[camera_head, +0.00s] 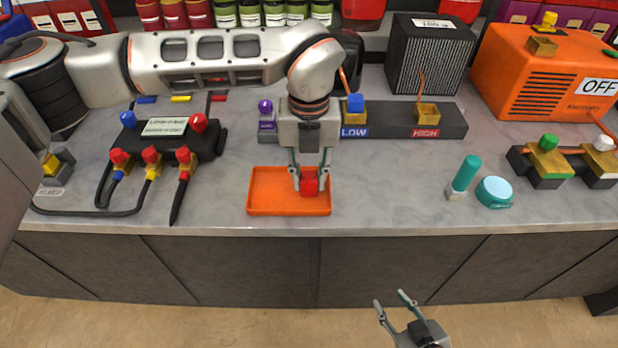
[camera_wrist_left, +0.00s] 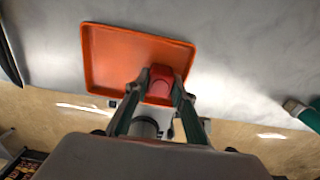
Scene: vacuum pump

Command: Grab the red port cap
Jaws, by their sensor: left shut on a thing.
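The red port cap (camera_head: 310,187) is at the right side of an orange tray (camera_head: 262,207) on the counter. My left gripper (camera_head: 309,182) points down over the tray and is shut on the cap. In the left wrist view the cap (camera_wrist_left: 161,82) sits between the two fingers, over the tray's lower right part. I cannot tell whether the cap still touches the tray floor. My right gripper (camera_head: 392,300) is low in front of the counter, with its fingers apart and nothing between them.
A black manifold with red and blue knobs (camera_head: 165,137) and hoses is to the left. Behind is a dark block marked LOW and HIGH (camera_head: 385,123). A teal cylinder (camera_head: 466,174), a teal round piece (camera_head: 494,192) and an orange machine (camera_head: 545,75) are to the right.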

